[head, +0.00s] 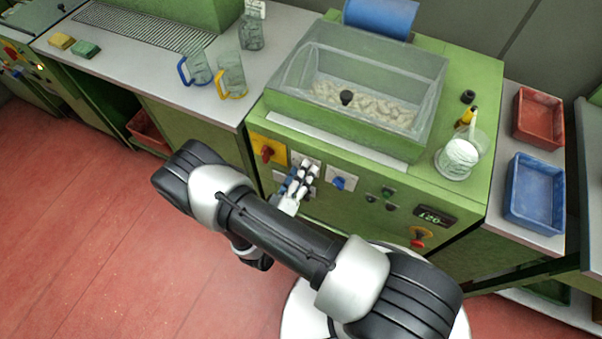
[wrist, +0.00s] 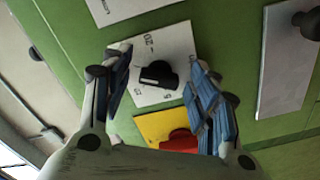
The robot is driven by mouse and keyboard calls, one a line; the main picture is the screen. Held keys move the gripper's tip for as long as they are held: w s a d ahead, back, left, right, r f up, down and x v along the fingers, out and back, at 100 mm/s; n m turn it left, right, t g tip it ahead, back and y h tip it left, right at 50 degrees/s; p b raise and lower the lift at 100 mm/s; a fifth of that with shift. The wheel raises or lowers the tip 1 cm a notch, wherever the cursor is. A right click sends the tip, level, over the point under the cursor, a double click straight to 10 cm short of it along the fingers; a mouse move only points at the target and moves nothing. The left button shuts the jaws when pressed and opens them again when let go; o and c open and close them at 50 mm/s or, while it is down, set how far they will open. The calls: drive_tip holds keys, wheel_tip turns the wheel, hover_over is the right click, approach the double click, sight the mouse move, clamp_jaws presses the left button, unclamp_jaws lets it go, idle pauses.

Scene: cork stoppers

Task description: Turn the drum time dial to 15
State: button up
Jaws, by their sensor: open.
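A dial with a black knob (wrist: 158,75) on a white numbered plate (wrist: 168,45) sits between my fingers in the wrist view. A printed 20 is readable near one edge of the plate; the other marks are too small, and I cannot tell which mark the knob points to. My gripper (wrist: 160,62) is open, one finger on each side of the knob, with visible gaps to it. In the head view my gripper (head: 299,182) is at the green machine's front panel and largely hides this dial.
A yellow plate with a red switch (head: 267,152) lies left of my gripper, a blue knob (head: 340,183) right of it. Further right are small buttons (head: 388,192), a display (head: 435,216) and a red knob (head: 418,242). A clear-lidded drum (head: 375,70) tops the machine.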

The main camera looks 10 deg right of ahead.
drive_tip(key=v, duration=1.2)
idle(0.5)
drive_tip(key=d+r+m+g, duration=0.3)
drive_tip(key=d+r+g, duration=0.1)
drive_tip(key=r+g, duration=0.4)
drive_tip(key=d+r+m+g, duration=0.35)
drive_tip(key=r+g, duration=0.25)
drive_tip(key=r, duration=0.5)
drive_tip(key=s+d+r+n+t+y, duration=0.1)
drive_tip(key=s+r+y, duration=0.3)
drive_tip(key=r, duration=0.4)
drive_tip(key=s+d+r+n+t+y, duration=0.1)
drive_tip(key=s+d+r+t+y, duration=0.2)
drive_tip(key=s+r+y, duration=0.2)
wheel_tip(320, 180, up, 3)
drive_tip(key=shift+d+r+y, duration=0.15)
drive_tip(key=shift+y, duration=0.85)
